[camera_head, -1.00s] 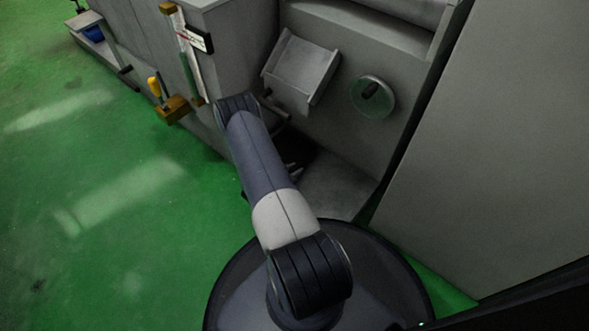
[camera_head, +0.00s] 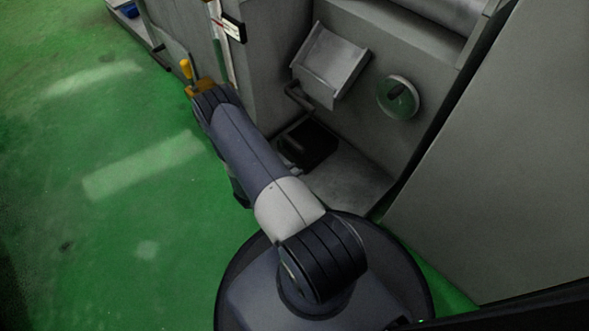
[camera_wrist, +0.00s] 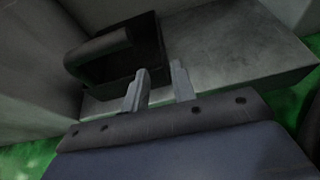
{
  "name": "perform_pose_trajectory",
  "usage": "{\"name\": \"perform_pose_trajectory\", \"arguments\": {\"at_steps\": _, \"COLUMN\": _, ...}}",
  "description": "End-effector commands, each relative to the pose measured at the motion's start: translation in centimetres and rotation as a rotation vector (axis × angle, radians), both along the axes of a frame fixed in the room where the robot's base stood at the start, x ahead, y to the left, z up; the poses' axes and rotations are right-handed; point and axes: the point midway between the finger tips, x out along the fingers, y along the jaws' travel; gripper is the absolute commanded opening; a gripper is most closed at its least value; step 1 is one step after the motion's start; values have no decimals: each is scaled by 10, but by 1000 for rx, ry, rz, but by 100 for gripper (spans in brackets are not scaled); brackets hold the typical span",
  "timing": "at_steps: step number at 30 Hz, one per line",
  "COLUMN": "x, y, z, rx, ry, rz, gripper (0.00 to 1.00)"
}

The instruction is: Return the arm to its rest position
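My gripper (camera_wrist: 159,80) shows in the wrist view with its two grey fingers apart and nothing between them. Beyond the fingers are a dark box-like recess or bin and a pale grey ledge (camera_wrist: 225,50). In the head view my arm reaches up and left from its round base, its elbow near the corner of the grey machine (camera_head: 270,60). The gripper is mostly hidden below the arm in that view, so its finger state shows only in the wrist view.
A large grey panel (camera_head: 490,150) stands on the right. Green floor (camera_head: 90,230) is open on the left.

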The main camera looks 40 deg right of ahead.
Motion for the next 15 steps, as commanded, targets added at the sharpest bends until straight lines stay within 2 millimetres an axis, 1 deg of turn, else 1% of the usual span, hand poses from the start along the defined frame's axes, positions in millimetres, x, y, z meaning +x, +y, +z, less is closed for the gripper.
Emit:
{"name": "perform_pose_trajectory", "arguments": {"at_steps": 4, "x": 0, "y": -2, "z": -1, "rx": 0, "ry": 0, "rz": -1, "gripper": 25}}
{"name": "perform_pose_trajectory", "arguments": {"at_steps": 8, "x": 1, "y": -10, "z": -6, "rx": 0, "ry": -1, "rz": -4, "gripper": 25}}
{"name": "perform_pose_trajectory", "arguments": {"at_steps": 11, "x": 1, "y": -23, "z": -12, "rx": 0, "ry": 0, "rz": -4, "gripper": 25}}
{"name": "perform_pose_trajectory", "arguments": {"at_steps": 15, "x": 3, "y": -46, "z": -22, "rx": 0, "ry": -1, "rz": -5, "gripper": 25}}
